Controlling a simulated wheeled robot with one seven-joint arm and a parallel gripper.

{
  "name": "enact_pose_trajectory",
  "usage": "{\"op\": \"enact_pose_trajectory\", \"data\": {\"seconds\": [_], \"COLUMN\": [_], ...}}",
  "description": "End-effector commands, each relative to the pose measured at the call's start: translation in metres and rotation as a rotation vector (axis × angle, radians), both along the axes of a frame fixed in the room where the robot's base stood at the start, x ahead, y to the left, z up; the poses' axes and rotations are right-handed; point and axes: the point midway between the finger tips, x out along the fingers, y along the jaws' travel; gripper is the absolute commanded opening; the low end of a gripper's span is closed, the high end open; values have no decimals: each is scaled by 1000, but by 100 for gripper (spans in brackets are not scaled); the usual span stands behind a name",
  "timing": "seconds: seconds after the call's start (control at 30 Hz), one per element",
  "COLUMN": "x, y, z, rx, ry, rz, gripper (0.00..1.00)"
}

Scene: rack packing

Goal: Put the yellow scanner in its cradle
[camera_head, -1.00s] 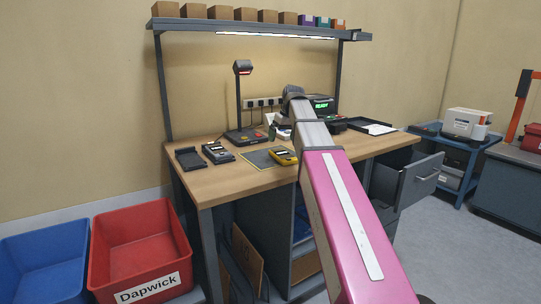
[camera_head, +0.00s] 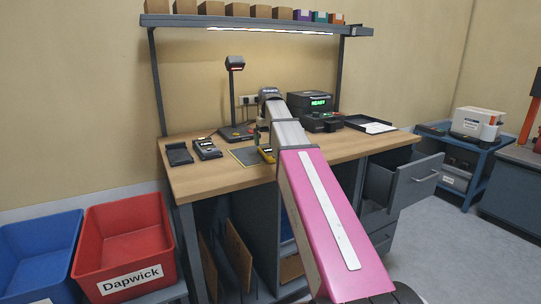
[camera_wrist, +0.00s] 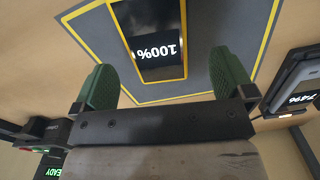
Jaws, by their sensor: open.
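The yellow scanner (camera_head: 267,154) lies on a grey mat with a yellow border (camera_head: 241,153) on the workbench. In the wrist view the scanner's dark screen (camera_wrist: 158,44) reads 100%. My gripper (camera_wrist: 164,82) is open, its green fingertips apart on either side of the scanner in the picture and not closed on it. In the head view my gripper is mostly hidden behind my arm. A flat black cradle-like holder (camera_head: 179,153) lies at the bench's left end, seemingly empty. Beside it a grey and black handheld device (camera_head: 207,149) sits in a similar holder.
A lamp-like stand (camera_head: 236,98) rises behind the mat. A black machine showing READY (camera_head: 312,110) and a black tray with paper (camera_head: 368,124) stand to the right. An open drawer (camera_head: 408,176) juts out at right. A red bin (camera_head: 125,240) and blue bin (camera_head: 38,255) stand left.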

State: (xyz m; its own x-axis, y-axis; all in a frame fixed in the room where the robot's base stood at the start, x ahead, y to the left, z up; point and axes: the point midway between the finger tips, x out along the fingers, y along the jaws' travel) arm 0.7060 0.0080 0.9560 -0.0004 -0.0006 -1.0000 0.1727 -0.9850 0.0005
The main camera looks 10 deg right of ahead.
Motion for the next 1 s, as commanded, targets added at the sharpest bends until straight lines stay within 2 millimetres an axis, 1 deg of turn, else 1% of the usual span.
{"op": "enact_pose_trajectory", "data": {"seconds": [0.17,0.3,0.4,0.63,0.67,0.7,0.8,0.83,0.87,1.0], "x": [-3,-3,-3,-2,-2,-2,-2,-2,-2,-2], "y": [-4,-6,-5,-5,-5,-5,-5,-5,-5,-5], "z": [-19,-38,-47,-48,-48,-48,-48,-48,-48,-48], "rx": [1,1,0,0,0,0,0,0,0,0], "ry": [1,1,0,-1,-1,-1,-1,-1,-1,-1], "rz": [0,0,0,0,0,0,0,0,0,0], "gripper": [100,100,100,100,90,77,47,47,42,42]}}
